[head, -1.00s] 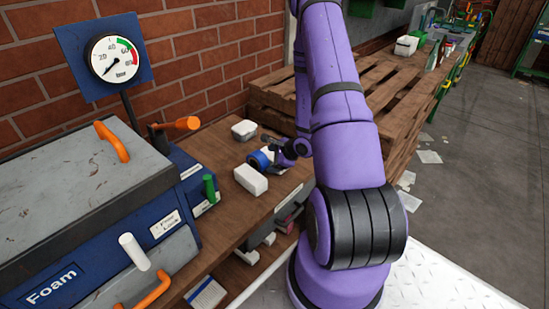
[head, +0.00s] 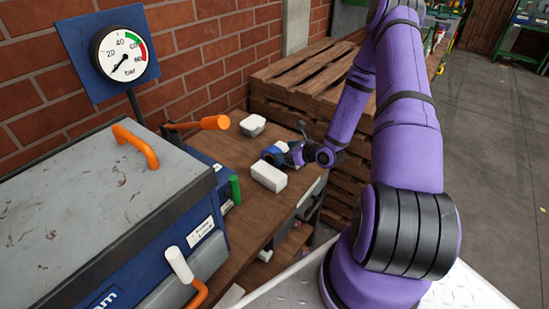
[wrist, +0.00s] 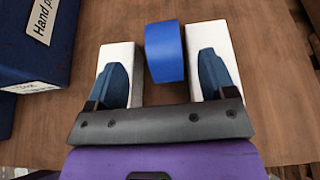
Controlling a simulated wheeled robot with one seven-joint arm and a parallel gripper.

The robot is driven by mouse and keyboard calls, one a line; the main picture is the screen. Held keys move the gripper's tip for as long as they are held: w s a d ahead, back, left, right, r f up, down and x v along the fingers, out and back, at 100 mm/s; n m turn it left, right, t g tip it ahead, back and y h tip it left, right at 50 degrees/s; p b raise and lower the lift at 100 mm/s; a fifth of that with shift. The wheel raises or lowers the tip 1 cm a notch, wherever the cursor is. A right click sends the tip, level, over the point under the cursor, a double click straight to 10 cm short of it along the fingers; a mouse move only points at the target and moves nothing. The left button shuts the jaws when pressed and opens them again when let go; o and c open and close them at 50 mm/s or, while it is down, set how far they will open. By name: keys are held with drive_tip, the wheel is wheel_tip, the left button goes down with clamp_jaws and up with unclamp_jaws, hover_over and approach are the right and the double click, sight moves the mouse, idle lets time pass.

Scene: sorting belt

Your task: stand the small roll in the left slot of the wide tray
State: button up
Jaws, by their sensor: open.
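The small roll, a blue ring-shaped roll (head: 272,155), is on the wooden bench between two white blocks. It also shows in the wrist view (wrist: 164,52), just beyond and between my fingertips. My gripper (head: 296,150) is open at the roll's right side in the head view. Its two blue fingers (wrist: 162,72) are spread with the roll centred in the gap; I cannot tell whether they touch anything. A white block (head: 268,177) lies nearer the camera than the roll. I cannot make out the wide tray or its left slot in either view.
Another white block (head: 252,125) sits farther back on the bench (head: 238,150). An orange lever (head: 214,122) reaches over the bench. Wooden pallets (head: 300,85) stand behind.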

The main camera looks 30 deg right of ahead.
sight(274, 149)
drive_tip(key=shift+x, duration=3)
drive_tip(key=shift+d, duration=0.15)
drive_tip(key=c, duration=1.1)
drive_tip(key=shift+c, duration=0.2)
drive_tip(key=shift+r, duration=0.1)
drive_tip(key=shift+r, duration=4.85)
